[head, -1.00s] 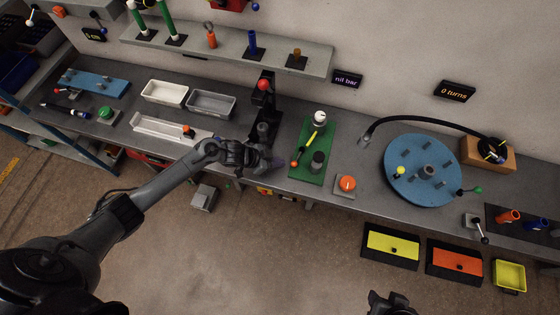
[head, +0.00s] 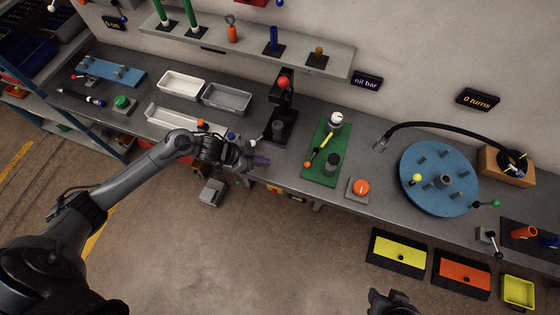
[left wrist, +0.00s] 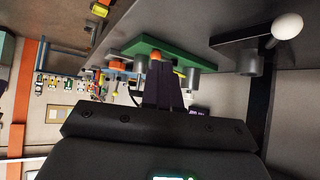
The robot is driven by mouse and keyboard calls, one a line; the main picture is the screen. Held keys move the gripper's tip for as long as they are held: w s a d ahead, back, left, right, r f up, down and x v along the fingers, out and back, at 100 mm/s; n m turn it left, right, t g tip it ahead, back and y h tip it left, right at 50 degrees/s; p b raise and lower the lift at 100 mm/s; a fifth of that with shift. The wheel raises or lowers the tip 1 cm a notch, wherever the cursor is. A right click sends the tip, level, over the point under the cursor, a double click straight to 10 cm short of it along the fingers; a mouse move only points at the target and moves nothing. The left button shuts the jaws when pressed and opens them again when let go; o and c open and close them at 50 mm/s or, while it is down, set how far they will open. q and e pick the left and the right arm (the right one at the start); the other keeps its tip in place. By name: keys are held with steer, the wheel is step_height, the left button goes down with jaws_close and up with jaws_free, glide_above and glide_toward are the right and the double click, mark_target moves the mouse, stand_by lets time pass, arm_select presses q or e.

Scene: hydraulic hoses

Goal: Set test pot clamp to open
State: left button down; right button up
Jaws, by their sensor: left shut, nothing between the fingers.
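In the left wrist view a white-ball lever (left wrist: 287,26) joins a grey cylinder (left wrist: 248,62), right of my fingers. My left gripper (head: 262,160) is shut and empty at the bench's front edge, in front of the lever, apart from it.
A green board (head: 316,175) with a yellow lever and an orange button (head: 361,187) stand right of the stand. Grey (head: 226,98) and white (head: 181,84) trays lie left. My right gripper (head: 390,303) shows only partly at the bottom edge.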

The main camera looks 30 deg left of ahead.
mark_target(306, 167)
arm_select(q)
steer(key=shift+w+d+f, duration=0.2)
steer(key=shift+w+f, duration=0.05)
steer(key=x, duration=0.8)
steer(key=shift+d+f, duration=0.2)
steer(key=shift+d, duration=0.05)
steer(key=shift+w+d, duration=0.75)
steer(key=shift+d, duration=0.2)
steer(key=shift+w+d+r, duration=0.2)
steer(key=shift+w+d, duration=0.45)
steer(key=shift+d, duration=0.1)
steer(key=shift+d+r+p, duration=0.15)
steer(key=shift+d+p, duration=0.4)
steer(key=shift+d, duration=0.2)
arm_select(e)
steer(key=shift+a+r, duration=0.3)
steer(key=shift+a, duration=0.1)
